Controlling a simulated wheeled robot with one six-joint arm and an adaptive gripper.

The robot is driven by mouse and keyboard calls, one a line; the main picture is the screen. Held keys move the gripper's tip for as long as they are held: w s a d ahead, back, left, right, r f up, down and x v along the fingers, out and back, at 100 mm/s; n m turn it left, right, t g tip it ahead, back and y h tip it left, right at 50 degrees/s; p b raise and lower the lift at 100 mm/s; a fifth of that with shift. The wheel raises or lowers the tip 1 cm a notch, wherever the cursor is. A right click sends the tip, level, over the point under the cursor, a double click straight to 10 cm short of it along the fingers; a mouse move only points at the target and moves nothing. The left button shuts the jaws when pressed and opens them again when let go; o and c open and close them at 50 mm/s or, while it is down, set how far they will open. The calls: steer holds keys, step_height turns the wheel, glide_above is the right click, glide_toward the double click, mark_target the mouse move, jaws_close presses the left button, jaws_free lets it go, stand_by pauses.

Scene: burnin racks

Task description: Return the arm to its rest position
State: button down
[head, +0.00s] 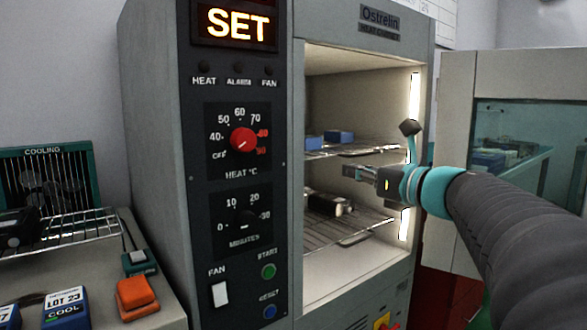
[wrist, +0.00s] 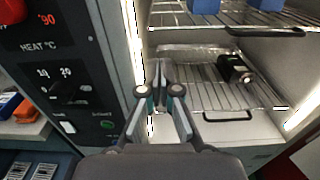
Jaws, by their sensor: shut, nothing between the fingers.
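My gripper (head: 352,173) is in front of the open heat cabinet (head: 362,55), at the height between its two wire shelves. My arm reaches in from the right of the head view. In the wrist view my gripper (wrist: 160,90) has its fingertips together with nothing between them. It points toward the lower shelf (wrist: 200,93). A black device (wrist: 234,70) lies on that shelf, apart from the fingers. It also shows in the head view (head: 328,203), partly below the gripper.
Blue boxes (head: 340,136) sit on the upper shelf (head: 365,150). The control panel with a red heat knob (head: 243,139) is left of the opening. The cabinet door (head: 455,150) stands open at right. A cooling rack (head: 70,232), an orange block (head: 136,294) and a LOT 23 box (head: 66,309) are at left.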

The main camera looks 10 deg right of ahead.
steer(key=s+a+f+n+g+h, duration=0.1)
steer(key=s+f+n+g+h, duration=0.2)
steer(key=f+n, duration=0.5)
steer(key=s+f+n+g, duration=0.4)
steer(key=f+n, duration=0.2)
steer(key=f, duration=0.5)
steer(key=s+a+f+n+g+h, duration=0.2)
steer(key=s+a+f+n, duration=0.2)
steer(key=s+f+n, duration=0.2)
steer(key=s+a+f+n+g+h, duration=0.1)
steer(key=s+a+f+n, duration=0.3)
steer(key=s+n, duration=0.6)
steer(key=shift+s+f+n+g+h, duration=0.4)
steer(key=shift+f+n+h, duration=0.1)
steer(key=shift+f+h, duration=0.4)
steer(key=shift+s+a, duration=0.1)
steer(key=shift+a, duration=0.05)
